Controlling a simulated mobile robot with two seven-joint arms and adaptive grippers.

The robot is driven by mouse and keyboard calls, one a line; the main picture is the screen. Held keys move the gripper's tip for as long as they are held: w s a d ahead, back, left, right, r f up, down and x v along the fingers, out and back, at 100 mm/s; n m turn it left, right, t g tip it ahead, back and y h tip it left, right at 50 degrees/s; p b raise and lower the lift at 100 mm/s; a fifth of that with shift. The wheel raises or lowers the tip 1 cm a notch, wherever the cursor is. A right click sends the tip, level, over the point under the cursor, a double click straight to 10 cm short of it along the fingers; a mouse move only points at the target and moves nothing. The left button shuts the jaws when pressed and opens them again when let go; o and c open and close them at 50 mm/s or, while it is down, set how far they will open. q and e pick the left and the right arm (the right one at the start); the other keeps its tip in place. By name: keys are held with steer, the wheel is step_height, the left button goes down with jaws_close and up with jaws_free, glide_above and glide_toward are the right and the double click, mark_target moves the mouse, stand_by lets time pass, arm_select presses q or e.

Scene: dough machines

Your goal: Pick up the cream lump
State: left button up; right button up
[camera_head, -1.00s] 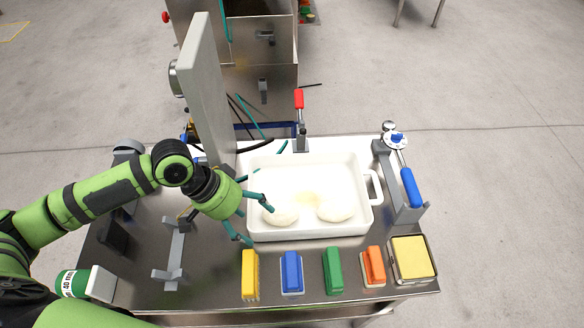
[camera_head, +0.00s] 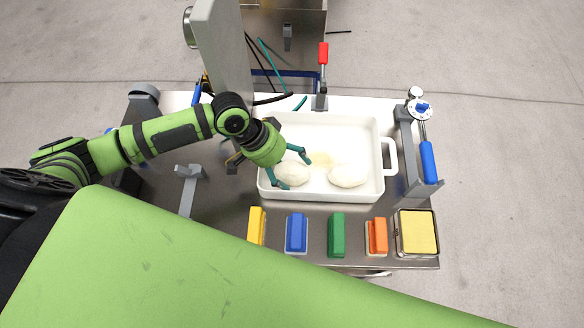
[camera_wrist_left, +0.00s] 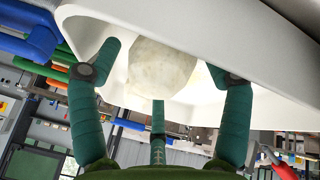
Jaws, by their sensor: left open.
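Two pale cream lumps lie in the white tray (camera_head: 383,185). The left lump (camera_head: 293,174) is near the tray's left front part, and the right lump (camera_head: 349,175) lies beside it. My left gripper (camera_head: 293,167) is open at the left lump, one finger behind it and one at its front left. In the left wrist view, a rounded cream lump (camera_wrist_left: 160,68) sits between the spread fingers of my left gripper (camera_wrist_left: 162,70). I cannot tell whether any finger touches it. My right gripper is not in view.
Yellow (camera_head: 256,226), blue (camera_head: 297,232), green (camera_head: 337,235) and orange (camera_head: 377,237) blocks line the front of the table. A yellow pad in a metal box (camera_head: 417,232) stands at the front right. A tall grey panel (camera_head: 222,55) rises behind my left forearm.

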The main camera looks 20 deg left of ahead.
arm_select(q)
steer(key=c, duration=1.2)
steer(key=shift+r, duration=0.1)
